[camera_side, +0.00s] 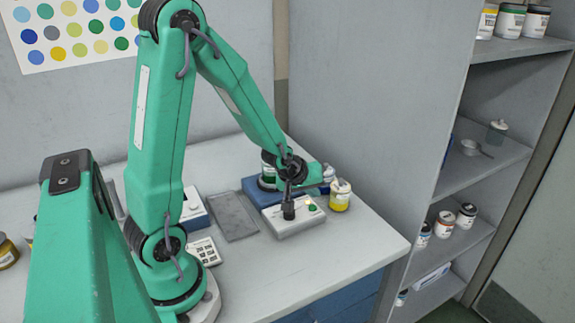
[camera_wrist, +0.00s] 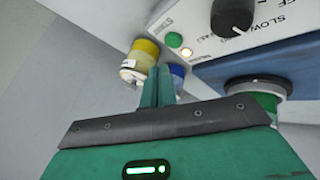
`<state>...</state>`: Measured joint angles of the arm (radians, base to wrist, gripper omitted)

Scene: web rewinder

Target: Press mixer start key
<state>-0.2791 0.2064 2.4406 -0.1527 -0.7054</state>
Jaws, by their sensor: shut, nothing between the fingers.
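The mixer's control panel (camera_side: 285,226) is a pale sloped box on the bench, with a dark knob (camera_side: 288,209) and a green key (camera_side: 311,207). In the wrist view the round green key (camera_wrist: 174,40) is beside a small lit lamp (camera_wrist: 186,52) and the black knob (camera_wrist: 235,17). A label by the key is too blurred to read surely. My gripper (camera_wrist: 156,74) is shut and empty. Its teal fingertips appear below and left of the key in the wrist view, apart from it. In the side view the fingertips are hard to make out near the panel.
A yellow paint jar (camera_side: 340,196) stands right of the panel; it also shows beyond my fingertips (camera_wrist: 140,60). A blue jar (camera_wrist: 177,75) is beside it. The mixer's blue base (camera_side: 257,192) holds a green jar (camera_wrist: 265,101). A shelf unit (camera_side: 440,130) stands to the right.

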